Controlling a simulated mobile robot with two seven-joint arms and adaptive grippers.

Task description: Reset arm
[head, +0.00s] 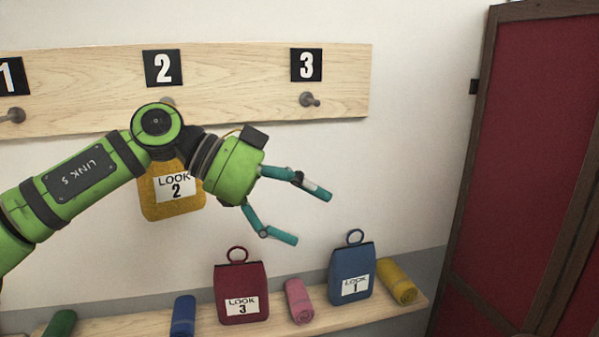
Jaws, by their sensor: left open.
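My left arm comes in from the left, and its left gripper (312,215) is open and empty in front of the wall. Its teal fingers point right, above the shelf and apart from the bags. A yellow bag (160,202) labelled LOOK 2 is below the number 2 hook, partly hidden by my arm. A dark red bag (232,283) labelled LOOK 3 and a blue bag (352,262) labelled LOOK 1 stand on the shelf below the gripper. My right gripper is out of view.
A wooden rail (225,75) carries number plates 1, 2 and 3; hook 3 (309,99) is bare. Rolled cloths, including a pink one (299,301) and a yellow one (396,281), lie on the shelf (344,320). A red panel (530,130) with a brown frame stands at right.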

